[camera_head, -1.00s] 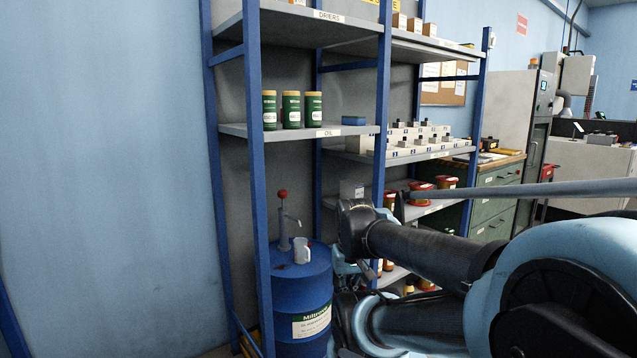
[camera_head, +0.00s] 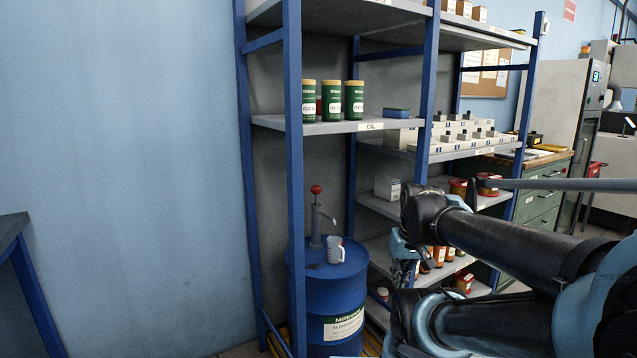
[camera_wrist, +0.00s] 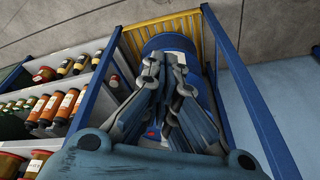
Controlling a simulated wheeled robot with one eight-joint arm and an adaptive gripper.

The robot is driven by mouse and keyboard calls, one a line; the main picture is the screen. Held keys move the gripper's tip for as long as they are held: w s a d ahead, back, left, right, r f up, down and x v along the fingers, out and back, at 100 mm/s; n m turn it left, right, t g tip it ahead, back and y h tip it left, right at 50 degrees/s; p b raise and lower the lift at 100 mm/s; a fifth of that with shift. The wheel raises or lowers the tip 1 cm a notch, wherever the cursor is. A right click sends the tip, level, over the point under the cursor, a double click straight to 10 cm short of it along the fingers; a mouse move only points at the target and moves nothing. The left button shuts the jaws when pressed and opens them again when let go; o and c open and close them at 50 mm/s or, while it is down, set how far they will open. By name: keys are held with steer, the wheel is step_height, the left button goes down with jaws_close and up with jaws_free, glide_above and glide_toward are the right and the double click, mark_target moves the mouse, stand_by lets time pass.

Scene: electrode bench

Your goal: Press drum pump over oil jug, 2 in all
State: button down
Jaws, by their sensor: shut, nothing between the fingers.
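The drum pump (camera_head: 316,230) is a grey post with a red knob (camera_head: 316,189) and a side spout, standing upright on the blue oil drum (camera_head: 335,328). The light grey oil jug (camera_head: 335,251) stands on the drum top, beside the pump and below its spout. My gripper (camera_head: 403,268) is to the right of the drum, apart from the pump and jug, with nothing held. In the wrist view its fingers (camera_wrist: 163,72) point toward the blue drum (camera_wrist: 168,42) and cover much of it. I cannot make out the pump knob or jug clearly there.
The blue rack's upright (camera_head: 295,180) stands close left of the pump. A shelf with green cans (camera_head: 331,102) is above it. Lower shelves with jars (camera_wrist: 52,105) are near my arm. A dark table (camera_head: 22,245) is at far left, with clear wall between.

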steer(key=w+a+r+n+t+y, duration=0.2)
steer(key=w+a+r, duration=0.4)
steer(key=w, duration=0.8)
steer(key=w+a+r+n+t+y, duration=0.1)
steer(key=w+a+r+t, duration=0.3)
steer(key=w, duration=1)
steer(key=w+a+r+n+t+y, duration=0.2)
steer(key=w+a+r, duration=0.6)
steer(key=w, duration=0.6)
steer(key=shift+a+r+n+t+y, duration=0.3)
steer(key=shift+a+r+t+y, duration=0.25)
steer(key=shift+y, duration=0.55)
steer(key=shift+d+f, duration=0.15)
steer(key=shift+w, duration=0.15)
glide_above(318, 187)
steer(key=f, duration=0.3)
steer(key=shift+w, duration=0.25)
step_height(318, 187, down, 2)
steer(key=shift+s+f, duration=0.15)
steer(key=shift+f, duration=0.85)
steer(key=shift+f, duration=0.1)
